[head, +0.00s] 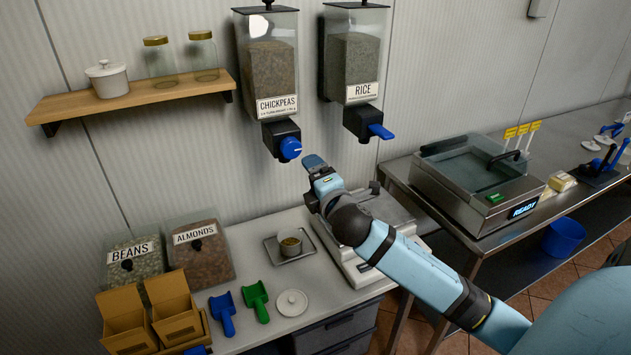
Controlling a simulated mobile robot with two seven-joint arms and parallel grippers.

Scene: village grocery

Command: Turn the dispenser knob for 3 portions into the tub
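The chickpeas dispenser (268,65) hangs on the wall, with a round blue knob (291,148) on its black outlet. The rice dispenser (353,65) hangs to its right, with a blue lever (380,132). A small grey tub (290,246) with brownish contents stands on a metal tray (276,257) on the counter below. My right gripper (314,163) is just right of and slightly below the chickpeas knob, apart from it in the picture. Whether its fingers are open cannot be seen from this angle. My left gripper is not in view.
A scale (350,262) stands right of the tray, partly behind my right arm. Bean and almond bins (207,262), cardboard boxes (172,305), blue and green scoops (257,300) and a white lid (292,302) crowd the left. A shelf (130,101) holds jars. A steel table stands right.

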